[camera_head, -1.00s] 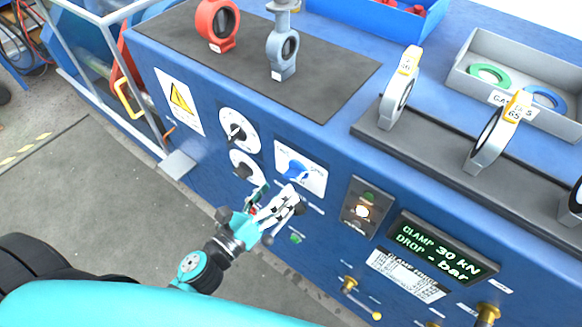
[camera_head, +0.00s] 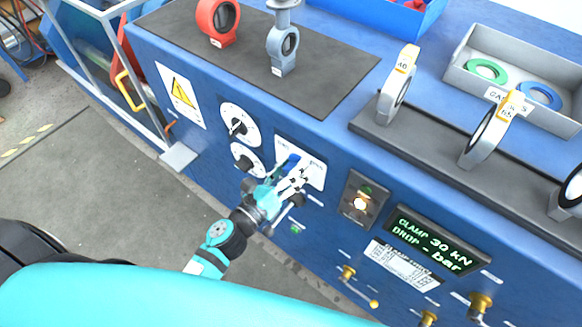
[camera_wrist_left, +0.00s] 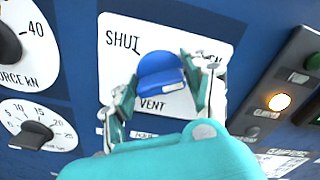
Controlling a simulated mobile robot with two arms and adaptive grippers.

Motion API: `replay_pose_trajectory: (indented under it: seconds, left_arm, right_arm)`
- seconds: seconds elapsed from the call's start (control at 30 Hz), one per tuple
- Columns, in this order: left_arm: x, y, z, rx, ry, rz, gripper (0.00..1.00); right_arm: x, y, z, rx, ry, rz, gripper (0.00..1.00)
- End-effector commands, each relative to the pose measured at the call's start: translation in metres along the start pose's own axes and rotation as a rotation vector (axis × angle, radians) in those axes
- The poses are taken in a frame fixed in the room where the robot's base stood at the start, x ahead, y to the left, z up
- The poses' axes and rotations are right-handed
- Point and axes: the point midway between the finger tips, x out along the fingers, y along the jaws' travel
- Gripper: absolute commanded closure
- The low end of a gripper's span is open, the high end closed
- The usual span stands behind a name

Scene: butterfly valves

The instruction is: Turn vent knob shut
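The blue vent knob (camera_wrist_left: 158,76) sits on a white plate (camera_wrist_left: 112,73) marked SHUT at left and VENT below; the right label is partly hidden by a finger. The knob also shows in the head view (camera_head: 291,161). My left gripper (camera_head: 290,181) is at the plate in the head view. In the left wrist view, the open fingers of my left gripper (camera_wrist_left: 160,88) stand on either side of the knob. Whether they touch it I cannot tell. My right gripper is in neither view.
A lit button box (camera_head: 363,203) and a clamp display (camera_head: 438,240) are to the right. Brass-coloured valves (camera_head: 347,272) stick out lower on the panel. Open floor lies in front.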

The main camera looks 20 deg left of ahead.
Motion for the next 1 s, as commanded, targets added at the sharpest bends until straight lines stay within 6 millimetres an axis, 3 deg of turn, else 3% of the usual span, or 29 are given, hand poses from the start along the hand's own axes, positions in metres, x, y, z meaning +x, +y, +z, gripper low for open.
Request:
replay_pose_trajectory:
  seconds: [0.03,0.13,0.57,1.0]
  left_arm:
    - [-0.0001,0.0001,0.0001,0.0,0.0,0.0,0.69]
    - [-0.0001,0.0001,0.0001,0.0,0.0,0.0,0.81]
    - [-0.0002,0.0002,0.0005,-0.101,0.0,0.0,0.81]
    - [0.0,0.0009,0.0008,-0.479,0.0,0.0,0.81]
  right_arm:
    - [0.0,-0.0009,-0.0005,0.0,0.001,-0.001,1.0]
    - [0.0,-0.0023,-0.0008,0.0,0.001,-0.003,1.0]
    - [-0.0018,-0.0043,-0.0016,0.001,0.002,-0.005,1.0]
    - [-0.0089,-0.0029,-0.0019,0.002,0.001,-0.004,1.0]
